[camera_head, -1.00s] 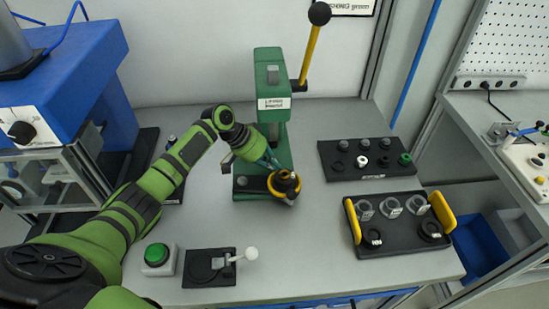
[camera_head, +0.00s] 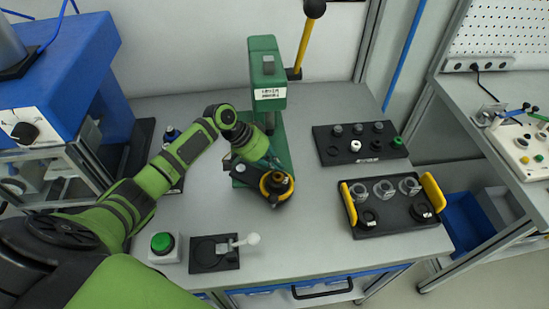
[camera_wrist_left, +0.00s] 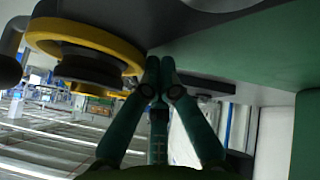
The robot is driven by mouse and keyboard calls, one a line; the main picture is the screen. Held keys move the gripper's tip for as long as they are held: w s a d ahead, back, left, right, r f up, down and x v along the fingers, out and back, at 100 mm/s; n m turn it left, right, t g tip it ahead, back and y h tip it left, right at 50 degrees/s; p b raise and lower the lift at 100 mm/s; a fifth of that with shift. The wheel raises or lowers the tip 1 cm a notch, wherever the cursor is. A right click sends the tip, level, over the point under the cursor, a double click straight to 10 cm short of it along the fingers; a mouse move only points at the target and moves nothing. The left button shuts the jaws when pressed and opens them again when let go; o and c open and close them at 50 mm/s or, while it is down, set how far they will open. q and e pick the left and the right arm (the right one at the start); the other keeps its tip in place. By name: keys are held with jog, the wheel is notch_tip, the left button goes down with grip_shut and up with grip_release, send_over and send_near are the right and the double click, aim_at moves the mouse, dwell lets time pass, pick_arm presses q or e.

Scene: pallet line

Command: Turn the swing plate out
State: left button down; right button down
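The green press (camera_head: 267,92) stands at the back middle of the table. The dark swing plate (camera_head: 249,182) juts out from its base towards the front. It carries a yellow ring (camera_head: 265,187) with a dark and brass-coloured centre. My left gripper (camera_head: 268,163) is low in front of the press column, just behind the ring. In the left wrist view its fingers (camera_wrist_left: 161,62) come together at the tips with nothing seen between them. The yellow ring (camera_wrist_left: 85,35) is right beside the tips there; I cannot tell whether they touch. My right gripper is not in view.
The press lever (camera_head: 302,45) rises at the back. A black holder with small parts (camera_head: 375,155) and a black tray with yellow handles (camera_head: 395,217) lie right. A green button (camera_head: 162,243) and black toggle fixture (camera_head: 205,262) stand at the front. Table between is clear.

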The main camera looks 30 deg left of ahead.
pick_arm(q)
jog(key=shift+s+d+m+g, duration=0.25)
jog(key=shift+s+m+g, duration=0.2)
jog(key=shift+m, duration=0.2)
jog(key=shift+s+d+m+g, duration=0.2)
jog(key=shift+s+m+g, duration=0.2)
jog(key=shift+m, duration=0.25)
jog(key=shift+s, duration=0.1)
jog(key=v, duration=1.2)
jog(key=shift+a, duration=0.2)
jog(key=shift+f, duration=0.15)
